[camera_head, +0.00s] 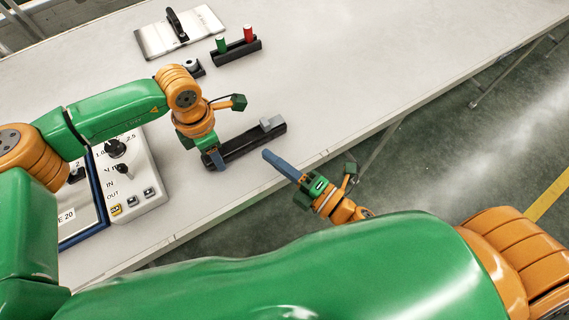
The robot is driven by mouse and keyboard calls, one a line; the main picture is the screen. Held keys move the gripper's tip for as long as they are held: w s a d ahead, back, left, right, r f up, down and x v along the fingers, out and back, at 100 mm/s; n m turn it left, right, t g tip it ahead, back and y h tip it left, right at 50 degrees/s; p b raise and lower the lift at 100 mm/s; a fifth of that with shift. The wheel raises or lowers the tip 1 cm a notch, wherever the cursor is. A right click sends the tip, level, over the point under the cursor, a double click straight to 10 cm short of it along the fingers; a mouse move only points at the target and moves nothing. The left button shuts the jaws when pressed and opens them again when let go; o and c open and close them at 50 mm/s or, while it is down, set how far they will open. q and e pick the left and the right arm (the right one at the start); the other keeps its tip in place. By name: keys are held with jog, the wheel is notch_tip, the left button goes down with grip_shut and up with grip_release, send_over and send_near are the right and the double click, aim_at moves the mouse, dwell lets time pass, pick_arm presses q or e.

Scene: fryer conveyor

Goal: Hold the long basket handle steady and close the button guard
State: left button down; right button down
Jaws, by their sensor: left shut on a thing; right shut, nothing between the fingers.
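A long black bar (245,144), which looks like the long handle, lies slantwise near the table's front edge. A small grey block (271,122) sits on its right end. My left gripper (217,162) is shut at the bar's left end, with its blue fingers against it; the exact contact is partly hidden. My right gripper (268,155) is shut and empty, its blue fingers pointing up-left just in front of the bar and apart from it. A small black housing with a pale round top (191,66) stands farther back; I cannot tell whether it is the button guard.
A control panel (135,180) with knobs and buttons stands at the left beneath my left arm. A rack with green and red cylinders (236,50) and a metal plate with a black handle (152,40) are at the back. The table's right side is clear.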

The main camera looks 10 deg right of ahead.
jog(key=v, duration=0.3)
jog(key=shift+s+d, duration=0.1)
pick_arm(q)
jog(key=shift+c, duration=1.3)
grip_release()
jog(key=shift+r, duration=0.1)
